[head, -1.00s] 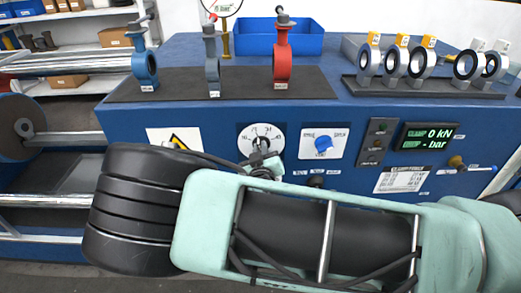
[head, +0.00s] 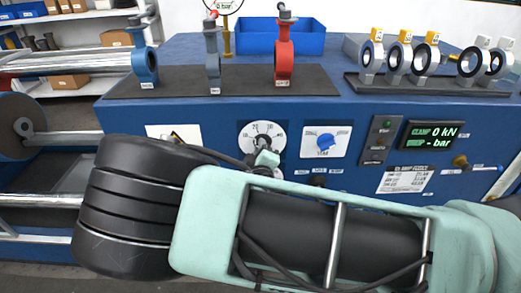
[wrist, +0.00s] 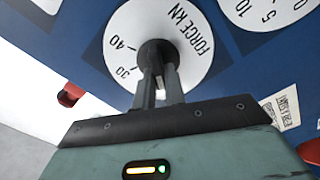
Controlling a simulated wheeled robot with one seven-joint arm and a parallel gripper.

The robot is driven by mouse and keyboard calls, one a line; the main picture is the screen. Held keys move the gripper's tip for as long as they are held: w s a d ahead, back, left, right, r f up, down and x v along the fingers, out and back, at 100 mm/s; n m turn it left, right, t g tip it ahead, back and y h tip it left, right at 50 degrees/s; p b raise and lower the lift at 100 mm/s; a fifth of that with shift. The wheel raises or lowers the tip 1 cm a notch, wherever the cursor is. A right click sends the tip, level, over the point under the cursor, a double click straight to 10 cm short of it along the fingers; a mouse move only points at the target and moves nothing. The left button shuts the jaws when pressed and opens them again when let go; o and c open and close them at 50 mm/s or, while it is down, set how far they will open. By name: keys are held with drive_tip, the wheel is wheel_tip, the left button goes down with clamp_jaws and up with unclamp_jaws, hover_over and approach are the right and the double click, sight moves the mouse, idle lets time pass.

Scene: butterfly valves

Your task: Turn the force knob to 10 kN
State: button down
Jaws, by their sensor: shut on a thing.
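The force knob (wrist: 152,53) is a dark round knob on a white dial (wrist: 188,55) marked "FORCE kN", with 30 and 40 readable beside it in the wrist view. My gripper (wrist: 160,80) is shut on the knob, its two dark fingers side by side at it. In the head view the force dial (head: 250,131) is on the blue front panel, and my gripper (head: 266,158) covers its lower part. I cannot read the knob's setting.
A blue knob (head: 326,142) on a white plate is just right of the force dial. A dark switch plate (head: 380,138) stands further right. Blue, grey and red valves (head: 284,60) stand on a black mat on the bench top. My arm hides the lower panel.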

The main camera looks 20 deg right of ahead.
drive_tip(key=shift+f+n, duration=0.1)
drive_tip(key=shift+n, duration=0.6)
drive_tip(key=c, duration=1.5)
unclamp_jaws()
drive_tip(key=shift+o, duration=0.2)
drive_tip(key=shift+s+a, duration=0.1)
drive_tip(key=b+v, duration=0.3)
drive_tip(key=v, duration=1.4)
drive_tip(key=shift+s, duration=0.1)
